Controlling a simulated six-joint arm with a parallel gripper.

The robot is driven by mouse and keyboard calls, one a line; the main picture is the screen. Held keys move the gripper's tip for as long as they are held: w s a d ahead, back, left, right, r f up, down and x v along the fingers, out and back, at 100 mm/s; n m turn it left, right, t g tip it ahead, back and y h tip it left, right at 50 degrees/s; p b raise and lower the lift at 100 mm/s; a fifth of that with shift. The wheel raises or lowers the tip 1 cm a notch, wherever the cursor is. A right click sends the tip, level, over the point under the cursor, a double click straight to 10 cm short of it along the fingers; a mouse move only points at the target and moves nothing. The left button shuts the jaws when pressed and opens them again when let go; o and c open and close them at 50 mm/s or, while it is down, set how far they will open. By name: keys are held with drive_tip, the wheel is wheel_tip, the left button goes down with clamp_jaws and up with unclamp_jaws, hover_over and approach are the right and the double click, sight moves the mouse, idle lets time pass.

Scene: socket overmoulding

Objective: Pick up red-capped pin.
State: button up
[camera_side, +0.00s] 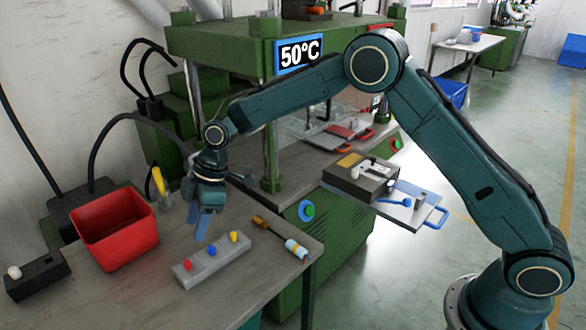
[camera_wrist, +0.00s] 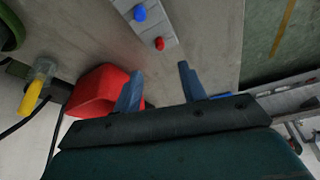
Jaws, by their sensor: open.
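The red-capped pin (camera_side: 186,265) stands in a grey block (camera_side: 208,267) on the table, at the block's left end in the side view. A blue-capped pin (camera_side: 211,251) and a yellow-capped pin (camera_side: 234,236) stand in the same block. My gripper (camera_side: 201,232) is open above and behind the block, pointing down. In the wrist view the gripper's two blue fingers (camera_wrist: 160,70) are apart with nothing between them. The red cap (camera_wrist: 159,43) shows just beyond the fingertips, with the blue cap (camera_wrist: 139,12) farther up. The yellow cap is out of the wrist view.
A red bin (camera_side: 115,228) stands left of the block. A yellow-handled tool (camera_side: 158,180) stands in a clear container behind it. Another tool (camera_side: 283,238) lies to the right near the table edge. The green press (camera_side: 240,50) rises behind. The table in front of the block is clear.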

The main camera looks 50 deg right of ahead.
hover_over(188, 261)
drive_tip(key=d, duration=0.2)
drive_tip(key=shift+s+d+f, duration=0.1)
drive_tip(key=shift+s+f, duration=0.05)
drive_tip(key=shift+f, duration=1.05)
drive_tip(key=shift+s+f, duration=0.1)
drive_tip(key=shift+f, duration=1.05)
drive_tip(key=shift+x, duration=2.6)
clamp_jaws()
